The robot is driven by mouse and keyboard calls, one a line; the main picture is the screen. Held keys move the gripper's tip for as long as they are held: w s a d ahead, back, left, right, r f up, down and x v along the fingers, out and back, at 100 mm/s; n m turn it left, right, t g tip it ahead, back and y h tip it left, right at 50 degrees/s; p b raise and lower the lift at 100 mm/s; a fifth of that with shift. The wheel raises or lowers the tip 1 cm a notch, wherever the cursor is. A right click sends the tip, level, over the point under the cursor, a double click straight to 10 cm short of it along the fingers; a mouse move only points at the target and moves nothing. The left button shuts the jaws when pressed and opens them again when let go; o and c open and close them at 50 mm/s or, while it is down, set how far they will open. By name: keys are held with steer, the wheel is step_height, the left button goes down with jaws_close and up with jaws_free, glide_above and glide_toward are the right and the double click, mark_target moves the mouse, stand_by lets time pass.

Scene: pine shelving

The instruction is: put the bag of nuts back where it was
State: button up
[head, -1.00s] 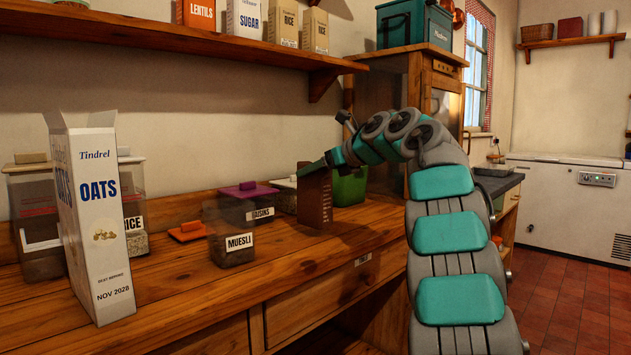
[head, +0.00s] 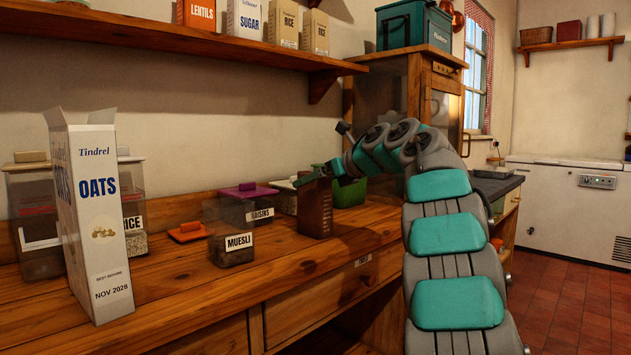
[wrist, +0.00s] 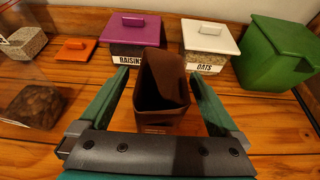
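A brown open-topped bag (head: 316,210), apparently the bag of nuts, stands upright on the wooden worktop in front of the green bin. In the wrist view the bag (wrist: 163,100) is between my fingers, with its dark inside and a raised back flap showing. No clear label can be read. My gripper (wrist: 160,82) is open, one finger on each side of the bag, with a visible gap at both sides. In the head view my gripper (head: 318,176) is at the bag's top.
The raisins tub (wrist: 132,35), oats tub (wrist: 210,45) and green bin (wrist: 282,52) stand behind the bag. A tall oats carton (head: 98,220) is at left.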

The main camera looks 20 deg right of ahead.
steer(key=shift+r, duration=0.15)
steer(key=shift+s, duration=0.15)
steer(key=b+v, duration=0.1)
steer(key=v, duration=1.1)
